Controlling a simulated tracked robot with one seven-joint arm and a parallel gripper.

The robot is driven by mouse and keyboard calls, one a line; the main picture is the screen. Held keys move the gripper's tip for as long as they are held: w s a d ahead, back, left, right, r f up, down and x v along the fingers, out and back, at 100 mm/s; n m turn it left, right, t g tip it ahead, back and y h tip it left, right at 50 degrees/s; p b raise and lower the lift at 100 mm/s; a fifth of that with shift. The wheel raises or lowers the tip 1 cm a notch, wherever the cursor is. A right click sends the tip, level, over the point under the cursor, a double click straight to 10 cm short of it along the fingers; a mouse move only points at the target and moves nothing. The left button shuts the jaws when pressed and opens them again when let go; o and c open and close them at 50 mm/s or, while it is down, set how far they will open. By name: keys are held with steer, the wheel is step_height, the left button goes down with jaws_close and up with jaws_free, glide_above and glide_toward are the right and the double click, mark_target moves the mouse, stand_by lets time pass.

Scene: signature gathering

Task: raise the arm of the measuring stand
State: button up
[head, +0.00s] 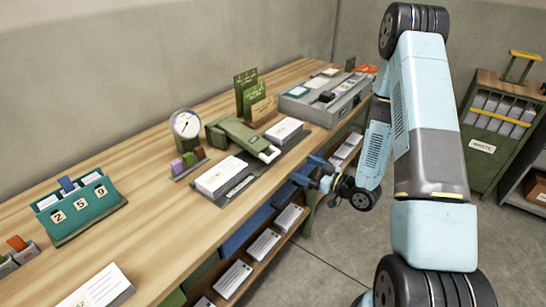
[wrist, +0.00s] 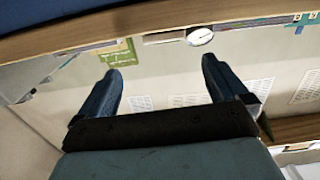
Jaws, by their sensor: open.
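A round white dial (head: 186,124) stands on a small dark green base on the wooden table in the head view. Beside it to the right is a long green device (head: 240,138) with a pale front end, lying low over a dark mat (head: 273,160). The dial and this device look like parts of the measuring stand, but I cannot tell whether they are joined. My gripper (head: 307,170) is open and empty, off the table's front edge, to the right of the device and apart from it. In the wrist view my gripper (wrist: 160,68) shows two spread blue fingers with nothing between them.
White paper stacks (head: 220,177) lie on the mat. Coloured blocks (head: 188,161), green folders (head: 246,92) and a grey tray (head: 327,100) stand nearby. A teal number holder (head: 80,209) is at the left. A lower shelf (head: 253,268) holds papers. Floor shows in front.

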mark_target(276, 156)
steer(key=x, duration=1.3)
steer(key=shift+a, duration=0.35)
steer(key=shift+r, duration=0.1)
steer(key=c, duration=1.3)
steer(key=shift+d+r, duration=0.1)
